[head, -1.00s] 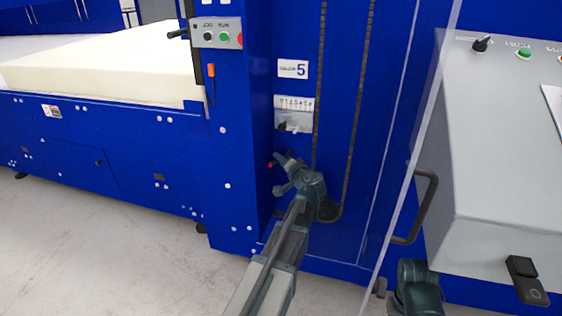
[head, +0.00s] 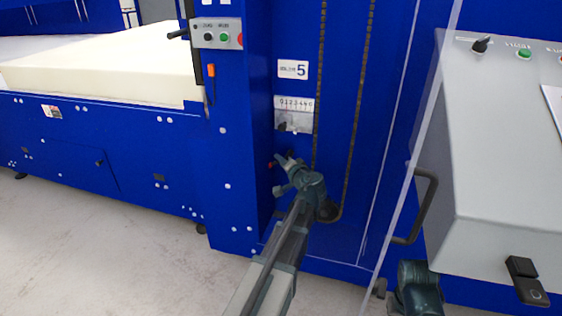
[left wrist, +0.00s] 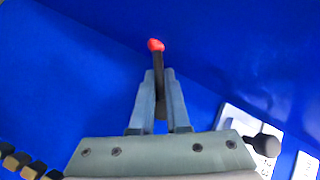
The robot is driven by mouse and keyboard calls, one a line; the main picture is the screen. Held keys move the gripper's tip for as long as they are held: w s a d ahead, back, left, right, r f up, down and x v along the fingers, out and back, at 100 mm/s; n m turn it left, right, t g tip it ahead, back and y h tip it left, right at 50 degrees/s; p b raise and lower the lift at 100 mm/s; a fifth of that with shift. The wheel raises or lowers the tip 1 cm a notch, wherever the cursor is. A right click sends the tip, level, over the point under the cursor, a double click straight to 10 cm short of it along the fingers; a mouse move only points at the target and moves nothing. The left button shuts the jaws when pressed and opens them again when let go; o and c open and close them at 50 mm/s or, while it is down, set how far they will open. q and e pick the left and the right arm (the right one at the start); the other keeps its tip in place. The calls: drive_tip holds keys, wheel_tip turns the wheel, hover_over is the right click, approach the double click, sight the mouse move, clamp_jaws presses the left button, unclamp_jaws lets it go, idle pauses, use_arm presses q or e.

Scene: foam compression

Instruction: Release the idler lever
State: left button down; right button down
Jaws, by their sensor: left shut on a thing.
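The idler lever is a dark bar with a red tip (left wrist: 156,46) in the left wrist view. My left gripper (left wrist: 160,88) is shut on the lever's dark shaft, with the red tip standing out beyond the fingers. In the head view my left gripper (head: 281,174) is at the blue machine's front panel, below the numbered scale (head: 295,104). The red tip shows small beside the fingers there (head: 270,164). The lever's base is hidden by the gripper. My right gripper cannot be made out.
A chain (head: 352,130) runs down the panel to the right of my left arm. A clear guard edge (head: 415,150) and a black handle (head: 428,205) stand further right, before a grey control console (head: 500,150). Cream foam (head: 110,62) lies on the bed at left.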

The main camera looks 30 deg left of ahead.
idle(0.7)
use_arm(q)
drive_tip(key=shift+f, duration=0.15)
drive_tip(key=m+y+b, duration=0.1)
drive_tip(key=y+b, duration=0.1)
drive_tip(key=b, duration=0.1)
drive_tip(key=shift+a+m+t+b, duration=0.1)
drive_tip(key=shift+m+t+b, duration=0.2)
drive_tip(key=shift+m+b, duration=0.1)
drive_tip(key=shift+r, duration=0.25)
drive_tip(key=shift+s+r+m+t+y+b, duration=0.1)
drive_tip(key=shift+r+m+t+y+b, duration=0.3)
drive_tip(key=shift+m, duration=0.2)
drive_tip(key=c, duration=1.2)
unclamp_jaws()
